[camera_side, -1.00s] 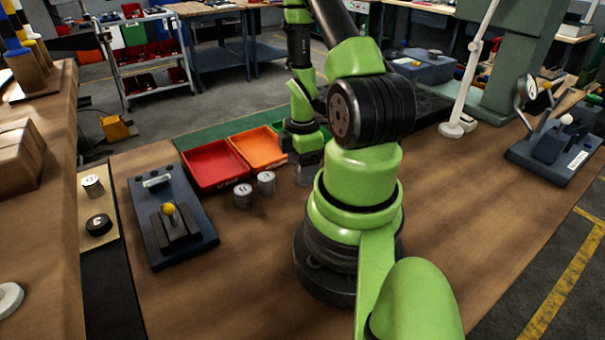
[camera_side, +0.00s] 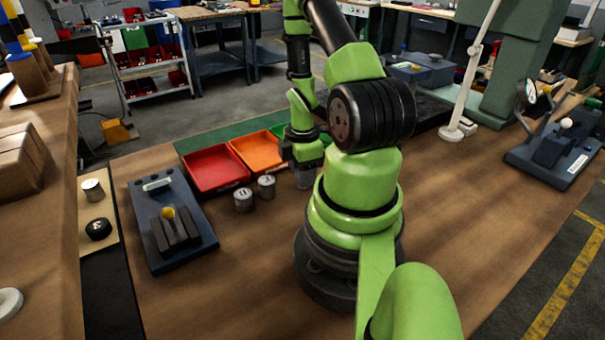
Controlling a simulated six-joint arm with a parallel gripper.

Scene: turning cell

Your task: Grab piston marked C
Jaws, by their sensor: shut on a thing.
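My gripper (camera_side: 305,170) is at the middle of the bench, left of my arm's base and partly hidden by my arm. It is shut on a grey metal piston (camera_side: 304,180), of which only a small part shows. I cannot read a letter on it, nor tell if it touches the bench. Two more silver pistons, a nearer one (camera_side: 243,200) and a farther one (camera_side: 266,187), stand upright to the left of my gripper. Their top marks are too small to read surely.
A red bin (camera_side: 215,185) and an orange bin (camera_side: 257,165) lie behind the pistons. A dark fixture with a yellow knob (camera_side: 150,215) is at left. Beside it, a metal cylinder (camera_side: 92,190) and a black puck (camera_side: 98,229) rest on a tan mat.

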